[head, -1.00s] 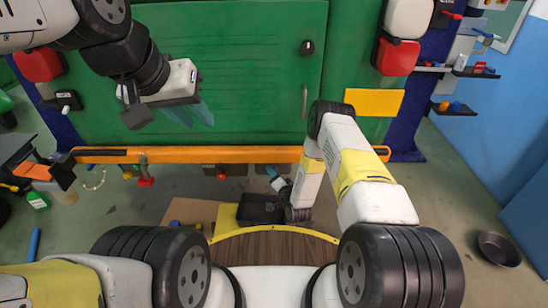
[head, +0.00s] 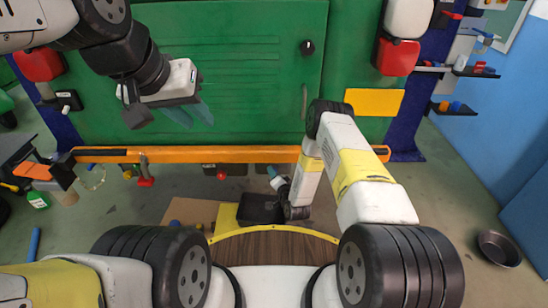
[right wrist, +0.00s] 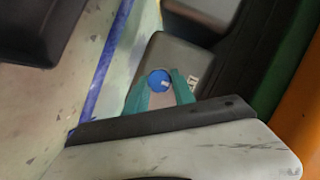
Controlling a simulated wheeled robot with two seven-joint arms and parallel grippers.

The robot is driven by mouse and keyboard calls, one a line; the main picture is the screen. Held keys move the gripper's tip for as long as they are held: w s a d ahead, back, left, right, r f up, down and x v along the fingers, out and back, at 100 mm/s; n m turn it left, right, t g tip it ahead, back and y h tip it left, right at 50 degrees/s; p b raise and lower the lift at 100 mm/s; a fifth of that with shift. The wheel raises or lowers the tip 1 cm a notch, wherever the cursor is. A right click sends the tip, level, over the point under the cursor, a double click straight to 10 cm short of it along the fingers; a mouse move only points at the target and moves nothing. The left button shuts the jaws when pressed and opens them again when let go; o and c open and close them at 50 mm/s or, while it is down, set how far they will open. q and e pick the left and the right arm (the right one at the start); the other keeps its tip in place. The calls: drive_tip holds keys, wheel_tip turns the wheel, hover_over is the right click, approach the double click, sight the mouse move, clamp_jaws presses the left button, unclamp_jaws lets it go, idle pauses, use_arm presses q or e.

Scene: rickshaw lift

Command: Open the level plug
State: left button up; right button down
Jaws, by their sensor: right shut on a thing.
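A round blue plug (right wrist: 158,80) shows in the right wrist view, in front of a grey-brown housing (right wrist: 178,55). The teal fingers of my right gripper (right wrist: 159,88) sit on either side of it and are shut on it. I cannot tell whether it is seated in the housing. In the head view my right gripper (head: 272,172) reaches in under the orange bar, and the plug is too small or hidden to make out there. My left gripper (head: 190,114) hangs at the upper left before the green panel, its teal fingers apart and empty.
The orange bar (head: 230,155) runs across the green vehicle's rear (head: 240,80), just above my right gripper. Red tail lights (head: 398,58) are at its sides. A dark pan (head: 498,248) lies on the floor at right. Tools stand on the left.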

drive_tip(key=shift+s+a+f+n+t+h, duration=0.1)
drive_tip(key=shift+a+n+t+h, duration=0.15)
drive_tip(key=shift+n+h, duration=2.4)
drive_tip(key=shift+w+a+f+n+t+h, duration=0.25)
drive_tip(key=shift+n+h, duration=1.05)
drive_tip(key=shift+n, duration=2.8)
drive_tip(key=shift+s+a+r+n+t+h, duration=0.1)
drive_tip(key=shift+s+n+t+h, duration=0.2)
drive_tip(key=shift+n+h, duration=2.35)
drive_tip(key=shift+n+y, duration=0.8)
drive_tip(key=shift+n, duration=0.1)
drive_tip(key=c, duration=1.1)
unclamp_jaws()
drive_tip(key=shift+o, duration=0.2)
